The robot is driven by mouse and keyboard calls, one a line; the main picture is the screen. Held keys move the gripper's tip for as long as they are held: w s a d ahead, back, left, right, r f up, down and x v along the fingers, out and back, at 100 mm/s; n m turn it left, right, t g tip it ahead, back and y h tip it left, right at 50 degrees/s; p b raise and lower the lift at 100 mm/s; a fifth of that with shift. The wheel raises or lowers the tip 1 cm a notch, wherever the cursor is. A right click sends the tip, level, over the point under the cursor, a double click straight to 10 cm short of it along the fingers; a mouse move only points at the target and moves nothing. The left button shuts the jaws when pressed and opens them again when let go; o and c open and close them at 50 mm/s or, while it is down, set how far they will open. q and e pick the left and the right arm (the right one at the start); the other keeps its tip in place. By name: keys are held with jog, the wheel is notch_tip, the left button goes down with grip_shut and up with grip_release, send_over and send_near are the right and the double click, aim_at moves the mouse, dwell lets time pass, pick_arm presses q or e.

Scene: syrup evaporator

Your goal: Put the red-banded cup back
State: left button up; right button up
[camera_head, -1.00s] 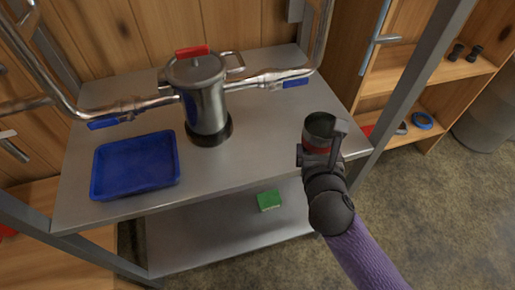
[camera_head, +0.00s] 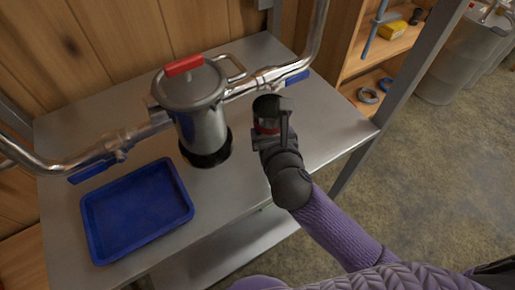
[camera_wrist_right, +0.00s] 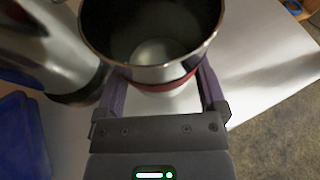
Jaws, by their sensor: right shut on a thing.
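The red-banded cup (camera_head: 267,108) is a metal cup with a dark inside. My right gripper (camera_head: 268,135) is shut on it around the red band. The cup is upright, over the steel table just right of the lidded metal pot (camera_head: 203,122). I cannot tell whether its base touches the table. In the right wrist view the cup (camera_wrist_right: 152,45) looks empty, and its red band sits between the fingers of my right gripper (camera_wrist_right: 163,85). My left gripper is not in view.
The pot has a red lid handle and stands between pipes with blue-handled valves (camera_head: 97,165). A blue tray (camera_head: 135,210) lies at the table's front left. The steel table (camera_head: 325,120) is clear at right. A wooden shelf (camera_head: 372,75) stands beyond a metal post.

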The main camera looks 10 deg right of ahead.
jog(key=f+b, duration=0.2)
jog(key=f, duration=0.2)
jog(key=f+b, duration=0.2)
jog(key=f, duration=0.2)
jog(key=shift+s+d+f, duration=0.1)
jog(key=shift+s+d, duration=0.05)
jog(key=shift+d, duration=0.05)
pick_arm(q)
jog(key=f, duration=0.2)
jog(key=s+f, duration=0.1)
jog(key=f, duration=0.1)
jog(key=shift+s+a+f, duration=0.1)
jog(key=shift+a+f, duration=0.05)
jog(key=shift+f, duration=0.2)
pick_arm(e)
jog(key=shift+r, duration=0.2)
jog(key=shift+f, duration=0.15)
jog(key=o, duration=1.1)
jog(key=shift+r, duration=0.2)
pick_arm(q)
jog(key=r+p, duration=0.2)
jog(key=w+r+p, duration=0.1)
jog(key=p, duration=0.1)
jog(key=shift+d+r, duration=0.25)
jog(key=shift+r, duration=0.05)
pick_arm(e)
jog(key=v, duration=1.2)
jog(key=shift+f, duration=0.1)
